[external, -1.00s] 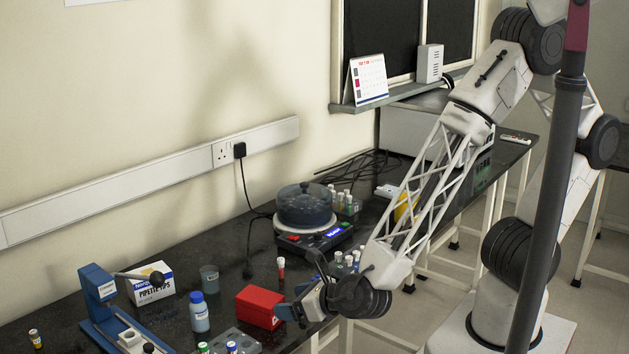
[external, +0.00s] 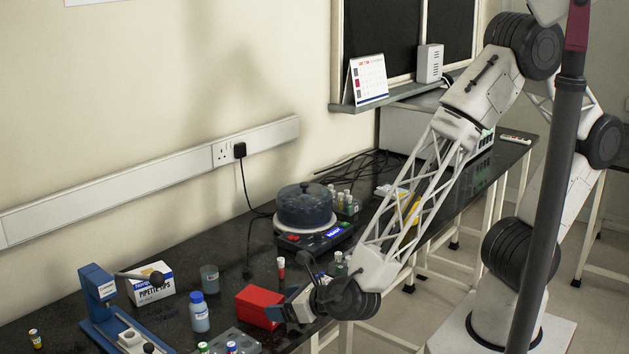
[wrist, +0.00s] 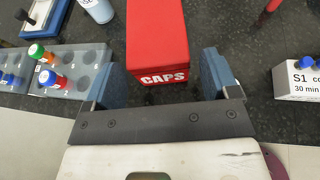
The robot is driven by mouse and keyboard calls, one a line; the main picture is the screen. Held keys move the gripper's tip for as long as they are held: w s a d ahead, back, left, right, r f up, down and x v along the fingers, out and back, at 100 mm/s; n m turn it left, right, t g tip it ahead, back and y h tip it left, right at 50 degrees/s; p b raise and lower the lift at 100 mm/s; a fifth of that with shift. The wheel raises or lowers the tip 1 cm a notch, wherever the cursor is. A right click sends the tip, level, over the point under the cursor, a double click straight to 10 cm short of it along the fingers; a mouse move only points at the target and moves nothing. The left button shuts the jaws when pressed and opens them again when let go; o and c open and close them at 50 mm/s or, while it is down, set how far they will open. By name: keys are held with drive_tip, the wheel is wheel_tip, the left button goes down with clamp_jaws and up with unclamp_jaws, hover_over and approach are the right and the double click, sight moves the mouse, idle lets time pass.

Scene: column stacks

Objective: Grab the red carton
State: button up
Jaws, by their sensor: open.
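The red carton (external: 257,306) stands on the black bench near its front edge. In the wrist view the red carton (wrist: 158,40) shows its top and a side printed "CAPS". My gripper (external: 284,312) is at the right end of the carton in the external view. In the wrist view my gripper (wrist: 164,76) is open, with one blue finger to each side of the carton's near end. I cannot tell whether either finger touches it.
A grey rack (wrist: 60,72) with several capped tubes is left of the carton in the wrist view. A white labelled block (wrist: 298,80) is at right.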

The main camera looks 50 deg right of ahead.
sight(265, 307)
drive_tip(key=shift+w, duration=0.1)
drive_tip(key=shift+x, duration=2.5)
drive_tip(key=shift+a, duration=0.15)
drive_tip(key=c, duration=0.7)
drive_tip(key=shift+c, duration=0.2)
drive_tip(key=shift+r, duration=4.95)
